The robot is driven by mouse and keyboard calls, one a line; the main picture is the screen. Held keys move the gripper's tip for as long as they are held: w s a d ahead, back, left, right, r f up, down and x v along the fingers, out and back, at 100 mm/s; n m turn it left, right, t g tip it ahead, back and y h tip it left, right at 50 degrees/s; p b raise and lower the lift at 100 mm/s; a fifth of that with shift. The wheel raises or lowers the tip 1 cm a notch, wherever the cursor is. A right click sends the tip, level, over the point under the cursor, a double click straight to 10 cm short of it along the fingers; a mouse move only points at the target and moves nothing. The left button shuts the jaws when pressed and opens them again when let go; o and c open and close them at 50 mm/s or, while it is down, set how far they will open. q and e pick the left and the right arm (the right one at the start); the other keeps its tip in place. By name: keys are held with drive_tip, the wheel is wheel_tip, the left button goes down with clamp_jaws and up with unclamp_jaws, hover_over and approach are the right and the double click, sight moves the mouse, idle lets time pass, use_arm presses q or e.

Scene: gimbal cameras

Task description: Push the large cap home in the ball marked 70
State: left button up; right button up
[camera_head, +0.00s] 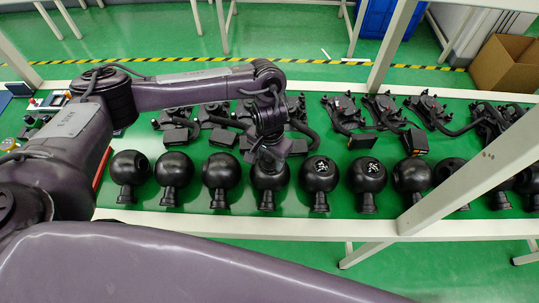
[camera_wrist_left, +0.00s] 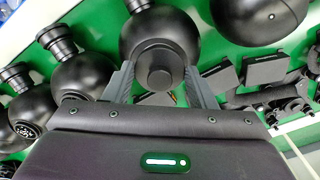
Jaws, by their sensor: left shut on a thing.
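A row of black balls on short necks stands along the green bench. My left gripper (camera_head: 266,160) reaches down onto one ball (camera_head: 270,180), partly covering it. In the left wrist view, the fingers of my left gripper (camera_wrist_left: 158,72) are on both sides of a dark round cap (camera_wrist_left: 159,75), shut on it. The cap lies against the front of the ball (camera_wrist_left: 150,28); I cannot tell how deep it sits. No number 70 can be read on any ball. My right gripper is not in view.
Neighbouring balls stand close on both sides, one to the left (camera_head: 220,171) and one with a white pattern to the right (camera_head: 319,174). Black gimbal parts (camera_head: 345,112) with cables lie behind the row. A white frame post (camera_head: 470,180) crosses the right side.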

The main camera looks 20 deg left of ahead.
sight(270, 159)
use_arm(q)
drive_tip(key=shift+f, duration=0.6)
drive_tip(key=o, duration=1)
drive_tip(key=shift+r, duration=0.15)
wheel_tip(270, 159, up, 8)
drive_tip(key=shift+f+p, duration=0.15)
drive_tip(key=shift+p, duration=0.15)
drive_tip(key=shift+f, duration=0.1)
